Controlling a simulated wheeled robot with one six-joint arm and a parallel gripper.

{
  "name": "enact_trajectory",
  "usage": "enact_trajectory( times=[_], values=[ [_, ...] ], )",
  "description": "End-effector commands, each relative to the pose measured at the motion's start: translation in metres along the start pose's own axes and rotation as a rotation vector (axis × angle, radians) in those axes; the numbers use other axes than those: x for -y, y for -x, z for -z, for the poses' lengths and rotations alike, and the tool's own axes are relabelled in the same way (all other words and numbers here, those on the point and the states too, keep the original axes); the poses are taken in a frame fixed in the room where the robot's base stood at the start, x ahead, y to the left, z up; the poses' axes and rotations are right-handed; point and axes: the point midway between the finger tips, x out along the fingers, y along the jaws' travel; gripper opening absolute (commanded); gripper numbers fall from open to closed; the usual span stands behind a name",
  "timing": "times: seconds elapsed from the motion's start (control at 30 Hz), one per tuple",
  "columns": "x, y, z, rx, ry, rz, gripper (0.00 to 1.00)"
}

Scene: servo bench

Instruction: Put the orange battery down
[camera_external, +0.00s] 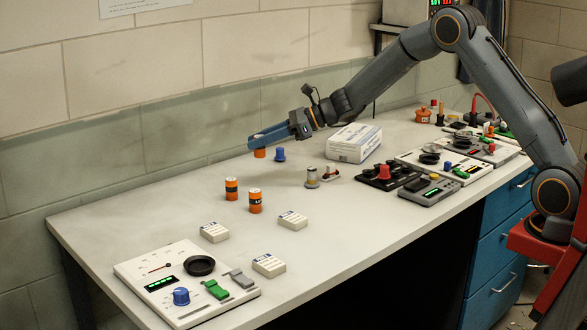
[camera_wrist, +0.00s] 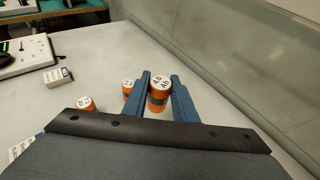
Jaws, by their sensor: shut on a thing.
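My gripper (camera_external: 254,141) reaches out over the far side of the bench, its blue fingers pointing left. It is shut on an orange battery (camera_external: 260,154), whose lower part shows beneath the fingers. In the wrist view the orange battery (camera_wrist: 158,98), with a pale marked top and a dark band, stands upright between the two fingertips (camera_wrist: 161,80). I cannot tell whether its base touches the bench. Two similar orange batteries stand upright nearer the front, one (camera_external: 231,189) to the left of the other (camera_external: 255,201). They also show left of the fingers in the wrist view.
A white box (camera_external: 354,143) lies further right. Small white boxes (camera_external: 215,232) and a control panel (camera_external: 187,284) are at the front left.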

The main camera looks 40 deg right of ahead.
Motion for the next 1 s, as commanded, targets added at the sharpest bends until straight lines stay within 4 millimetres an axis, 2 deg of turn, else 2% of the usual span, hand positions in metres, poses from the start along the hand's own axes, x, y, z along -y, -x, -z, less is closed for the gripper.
enact_trajectory(
  times=[0.23, 0.47, 0.7, 1.0],
  values=[
    [-0.001, -0.017, 0.040, -0.003, -0.003, -0.003, 0.00],
    [-0.001, -0.024, 0.057, -0.002, -0.002, -0.002, 0.00],
    [-0.001, -0.035, 0.084, -0.001, -0.002, -0.002, 0.00],
    [-0.001, -0.037, 0.087, 0.000, 0.000, -0.001, 0.00]
  ],
)
